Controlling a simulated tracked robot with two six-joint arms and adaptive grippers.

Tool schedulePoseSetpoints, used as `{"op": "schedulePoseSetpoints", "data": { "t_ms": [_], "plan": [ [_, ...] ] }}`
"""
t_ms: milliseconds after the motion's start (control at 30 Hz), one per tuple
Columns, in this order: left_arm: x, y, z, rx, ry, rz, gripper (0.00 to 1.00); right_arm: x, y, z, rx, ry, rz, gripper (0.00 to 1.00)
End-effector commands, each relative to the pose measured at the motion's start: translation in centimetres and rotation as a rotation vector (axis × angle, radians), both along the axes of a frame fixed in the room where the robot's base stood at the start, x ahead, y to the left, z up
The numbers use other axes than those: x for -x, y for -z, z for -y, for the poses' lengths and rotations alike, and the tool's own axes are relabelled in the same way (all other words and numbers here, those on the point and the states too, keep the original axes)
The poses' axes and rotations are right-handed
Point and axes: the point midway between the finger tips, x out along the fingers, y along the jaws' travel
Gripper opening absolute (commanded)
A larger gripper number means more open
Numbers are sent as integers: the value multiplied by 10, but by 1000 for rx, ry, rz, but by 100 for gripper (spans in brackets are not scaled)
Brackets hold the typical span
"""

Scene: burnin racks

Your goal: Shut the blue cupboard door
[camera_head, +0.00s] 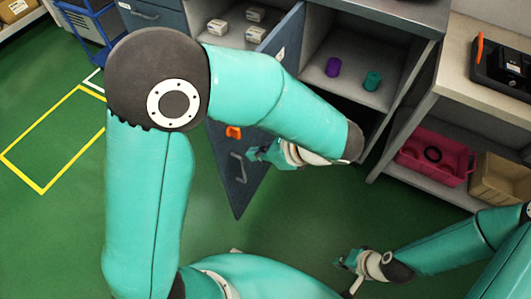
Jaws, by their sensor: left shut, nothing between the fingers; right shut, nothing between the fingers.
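The blue cupboard door (222,172) stands open, jutting out from the grey cupboard (398,82) over the green floor. Its grey handle (238,168) and an orange piece (233,132) show on its face. My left arm crosses in front and hides much of the door's middle. My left gripper (256,154) is shut and empty, close to the door beside the handle; I cannot tell whether it touches. My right gripper (346,260) is shut and empty, low over the floor at the right, well apart from the door.
Several white boxes (217,27) and purple (333,67) and teal (372,80) cylinders sit on the cupboard shelves. A pink crate (432,160) and tan box (502,184) stand under the bench at right. A blue cart (90,25) stands at back left. Floor left of the door is clear.

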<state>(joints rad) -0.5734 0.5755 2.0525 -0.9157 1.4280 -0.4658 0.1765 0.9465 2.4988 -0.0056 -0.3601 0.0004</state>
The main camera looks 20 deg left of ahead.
Motion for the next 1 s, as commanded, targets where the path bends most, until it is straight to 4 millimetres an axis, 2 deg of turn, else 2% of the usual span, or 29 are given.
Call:
{"op": "schedulePoseSetpoints", "data": {
  "t_ms": [33,267,500,733,933,967,1000],
  "plan": [
    [1,10,-9,0,-4,-4,0,0,4,0,0,0,0,0],
    [-1,44,-42,1,-5,-5,0,0,12,0,0,0,0,0],
    [-4,42,-73,3,-3,-2,0,0,12,0,0,0,0,0],
    [-4,42,-81,3,-1,-2,0,0,12,0,0,0,0,0],
    [-4,42,-80,3,0,-2,0,0,12,0,0,0,0,0],
    [-5,42,-70,3,5,-1,0,0,12,-1,0,-2,0,0],
    [-5,42,-75,3,1,-2,0,0,12,0,0,0,0,0]
  ]
}}
